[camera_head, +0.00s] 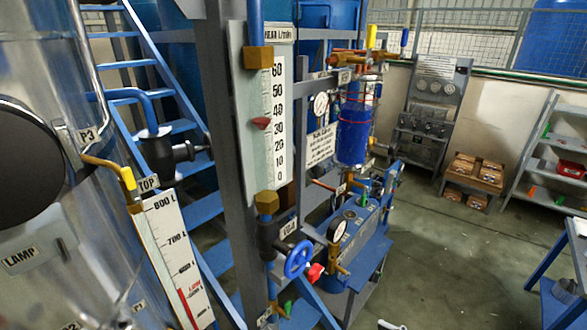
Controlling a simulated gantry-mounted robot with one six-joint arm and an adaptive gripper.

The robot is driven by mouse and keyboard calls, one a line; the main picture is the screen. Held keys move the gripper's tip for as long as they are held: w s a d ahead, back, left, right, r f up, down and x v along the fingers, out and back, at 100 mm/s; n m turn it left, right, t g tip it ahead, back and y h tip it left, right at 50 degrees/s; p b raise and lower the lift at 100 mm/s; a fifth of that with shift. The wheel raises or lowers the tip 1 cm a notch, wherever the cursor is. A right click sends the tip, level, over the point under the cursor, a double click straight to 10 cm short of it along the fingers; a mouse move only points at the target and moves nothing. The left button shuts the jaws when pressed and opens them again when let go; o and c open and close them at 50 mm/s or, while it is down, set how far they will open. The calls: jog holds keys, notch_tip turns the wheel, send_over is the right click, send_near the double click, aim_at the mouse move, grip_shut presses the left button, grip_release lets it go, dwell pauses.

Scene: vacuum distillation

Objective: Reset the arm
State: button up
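My gripper and arm are not clearly in view in the head view. A small pale thing (391,325) shows at the bottom edge, cut off, and I cannot tell what it is. The distillation rig stands in front of me. A flow gauge (281,120) with a red float is fixed to a grey post. A blue handwheel valve (298,260) sits below it, beside a red knob (315,272). A litre scale (177,255) stands at the left, next to a large shiny vessel (40,190).
Blue stairs (160,85) rise behind the post. A blue tank assembly (350,240) stands right of the gauge. A control panel (433,100), stacked boxes (474,172) and a shelf (545,160) line the back right. Open floor (450,260) lies at the right.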

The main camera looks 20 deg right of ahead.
jog(key=w+a+f+n+g+h, duration=0.1)
jog(key=w+a+n, duration=0.2)
jog(key=a+n, duration=0.4)
jog(key=w+a+f+n+g+h, duration=0.2)
jog(key=w+a+n, duration=0.1)
jog(key=a+n, duration=0.35)
jog(key=s+a+r+n+t+h, duration=0.1)
jog(key=a+r+n+h, duration=0.1)
jog(key=a+n, duration=0.4)
jog(key=s+a+r+n+t+h, duration=0.1)
jog(key=a+r+n, duration=0.4)
jog(key=n, duration=0.5)
jog(key=shift+s+a+h, duration=0.7)
jog(key=shift+s+a, duration=0.05)
jog(key=shift+a, duration=0.1)
